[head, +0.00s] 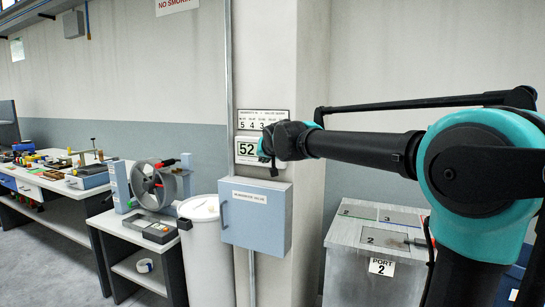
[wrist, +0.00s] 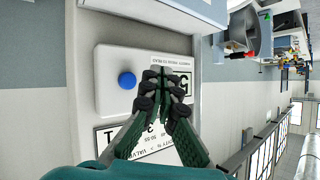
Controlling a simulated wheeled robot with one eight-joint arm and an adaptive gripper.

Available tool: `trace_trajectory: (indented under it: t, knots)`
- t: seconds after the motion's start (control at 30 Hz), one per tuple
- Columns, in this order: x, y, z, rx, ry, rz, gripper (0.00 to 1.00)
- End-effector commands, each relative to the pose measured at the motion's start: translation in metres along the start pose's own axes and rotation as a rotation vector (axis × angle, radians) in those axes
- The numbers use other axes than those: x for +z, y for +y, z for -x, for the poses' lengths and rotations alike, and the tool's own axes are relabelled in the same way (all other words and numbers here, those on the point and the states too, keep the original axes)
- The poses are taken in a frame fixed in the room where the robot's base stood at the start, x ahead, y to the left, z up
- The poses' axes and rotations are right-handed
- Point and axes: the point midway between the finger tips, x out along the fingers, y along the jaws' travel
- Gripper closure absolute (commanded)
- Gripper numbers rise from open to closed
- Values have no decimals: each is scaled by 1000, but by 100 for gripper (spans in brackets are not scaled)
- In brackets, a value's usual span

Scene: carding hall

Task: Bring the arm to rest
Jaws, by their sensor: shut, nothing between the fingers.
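My gripper (head: 274,146) is at the end of my black and teal arm, which reaches in from the right in the head view. It is held up in front of the wall pillar, beside a display reading 52 (head: 246,151). In the wrist view my gripper (wrist: 158,78) has its fingers together with nothing between them. Behind the fingers is a white wall unit (wrist: 108,62) with a round blue button (wrist: 126,80). The fingers cover part of its display. I cannot tell whether the fingertips touch the unit.
A number sign (head: 262,119) is on the pillar. A grey cabinet (head: 345,262) marked PORT 2 stands below my arm. Benches with equipment (head: 151,186) line the left.

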Motion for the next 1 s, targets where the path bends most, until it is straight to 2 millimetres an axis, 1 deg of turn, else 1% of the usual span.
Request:
trace_trajectory:
  t: [0.13,0.2,0.27,0.37,0.4,0.47,0.5,0.57,0.6,0.67,0.7,0.77,0.8,0.87,0.9,0.97,1.0]
  knots:
    - [0,1,0,1,0,0,100]
    - [4,6,0,8,-5,0,100]
    - [14,18,0,23,-18,0,100]
    - [43,53,3,68,-57,4,100]
    - [60,71,6,89,-80,5,100]
    - [88,100,11,124,-118,8,100]
    - [109,119,16,147,-147,9,100]
    - [140,146,24,177,-189,11,100]
    - [162,162,31,195,-218,11,100]
    - [195,186,42,220,-263,12,100]
    - [217,200,50,235,-294,12,100]
    - [251,220,64,254,-339,11,100]
    - [275,232,73,265,-369,9,100]
    - [310,249,89,278,-416,6,100]
    - [334,258,100,286,-446,4,100]
    - [369,270,117,293,-493,-1,100]
    - [391,276,128,296,-522,-3,100]
